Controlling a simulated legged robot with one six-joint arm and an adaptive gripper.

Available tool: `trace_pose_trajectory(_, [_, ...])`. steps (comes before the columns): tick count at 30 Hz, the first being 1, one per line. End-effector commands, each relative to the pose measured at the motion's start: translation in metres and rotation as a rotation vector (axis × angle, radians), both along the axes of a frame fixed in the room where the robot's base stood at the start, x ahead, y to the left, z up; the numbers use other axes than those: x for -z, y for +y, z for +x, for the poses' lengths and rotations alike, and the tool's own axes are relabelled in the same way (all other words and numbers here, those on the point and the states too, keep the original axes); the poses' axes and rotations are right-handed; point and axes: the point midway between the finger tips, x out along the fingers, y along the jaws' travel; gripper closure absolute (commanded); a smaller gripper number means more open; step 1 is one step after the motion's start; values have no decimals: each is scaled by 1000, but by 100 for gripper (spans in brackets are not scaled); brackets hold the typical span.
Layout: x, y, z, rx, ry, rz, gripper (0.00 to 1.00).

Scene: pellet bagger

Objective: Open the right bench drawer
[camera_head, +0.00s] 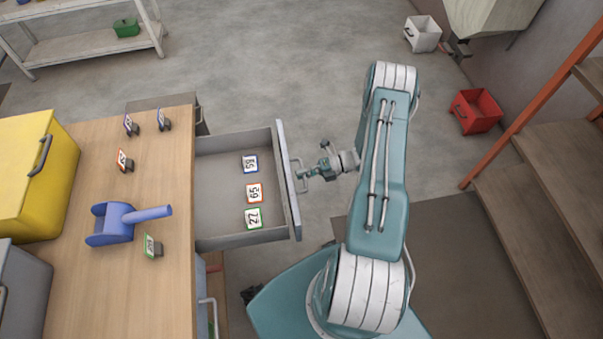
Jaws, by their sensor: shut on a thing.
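A grey bench drawer (219,211) stands pulled well out from the right side of the wooden-topped bench (160,205). Its front panel (287,165) faces right and carries a bar handle (297,187). My gripper (304,174) is at this handle and shut on it, reaching in from the right. The fingertips are small and partly blend with the handle. Inside the drawer lie three number tags: a blue-edged one (250,163), an orange-edged one (254,193) and a green-edged one (253,219).
A blue scoop (118,224) and several tag stands are on the bench top, beside a yellow bin (30,170). A red bin (476,111), a white bin (423,34) and wooden stairs (540,190) are at the right. Floor beyond the drawer is clear.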

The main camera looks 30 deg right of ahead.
Motion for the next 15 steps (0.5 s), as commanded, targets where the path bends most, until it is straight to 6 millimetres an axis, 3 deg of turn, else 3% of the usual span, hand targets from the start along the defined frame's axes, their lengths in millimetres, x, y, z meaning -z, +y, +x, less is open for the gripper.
trace_pose_trajectory(1, [3, 1, -1, 1, 6, -6, 80])
trace_pose_trajectory(3, [3, 1, -1, 1, 5, -7, 49])
trace_pose_trajectory(15, [1, -2, -1, 1, 2, -3, 49])
